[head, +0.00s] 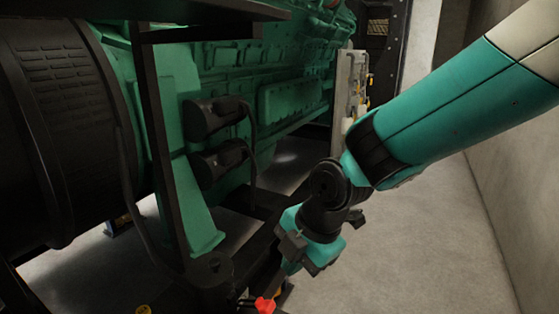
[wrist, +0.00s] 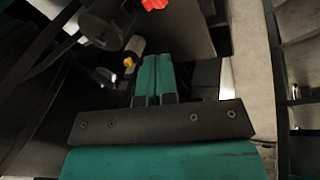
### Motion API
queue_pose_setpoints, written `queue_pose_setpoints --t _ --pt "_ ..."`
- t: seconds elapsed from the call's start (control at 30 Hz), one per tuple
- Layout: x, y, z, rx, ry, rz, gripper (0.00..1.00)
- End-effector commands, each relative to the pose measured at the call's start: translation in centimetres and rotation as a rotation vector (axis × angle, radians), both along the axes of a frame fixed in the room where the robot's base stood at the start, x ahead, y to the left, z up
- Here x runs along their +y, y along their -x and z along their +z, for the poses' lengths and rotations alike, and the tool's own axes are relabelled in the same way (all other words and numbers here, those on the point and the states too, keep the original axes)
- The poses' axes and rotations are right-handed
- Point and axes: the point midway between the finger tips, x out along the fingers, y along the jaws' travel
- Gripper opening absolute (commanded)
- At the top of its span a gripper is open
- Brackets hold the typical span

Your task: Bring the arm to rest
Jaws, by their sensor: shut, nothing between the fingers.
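My arm reaches in from the upper right in the head view, bent down at its wrist. My gripper (wrist: 154,78) shows in the wrist view with its two teal fingers side by side, shut and empty. In the head view the gripper (head: 291,266) hangs low beside the green genset (head: 293,100), above the dark base frame. A red knob-like part (head: 265,305) is just below and left of it; it also shows at the top of the wrist view (wrist: 154,4). I cannot tell the exact gap between them.
Two black cylindrical parts (head: 212,119) with cables stick out from the genset. A large black ribbed housing (head: 65,110) stands at the left. The grey wall (head: 517,150) bounds the right side. Bare concrete floor (head: 425,250) lies between wall and machine.

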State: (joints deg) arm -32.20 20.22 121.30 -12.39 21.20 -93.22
Motion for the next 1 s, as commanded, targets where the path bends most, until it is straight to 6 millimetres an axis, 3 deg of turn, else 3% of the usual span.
queue_pose_setpoints --t 0.03,0.2,0.4,0.5,0.7,1.0 --pt "-1.5 1.0 1.6 0.049 -0.026 -0.127 0.00" --pt "-6.2 5.9 5.6 0.284 -0.096 -0.644 0.00" --pt "-10.3 12.0 8.1 0.523 -0.135 -1.194 0.00" --pt "-11.5 14.3 8.5 0.601 -0.140 -1.385 0.00" --pt "-12.5 16.3 8.7 0.669 -0.139 -1.558 0.00" --pt "-12.5 16.3 8.7 0.673 -0.138 -1.567 0.00"
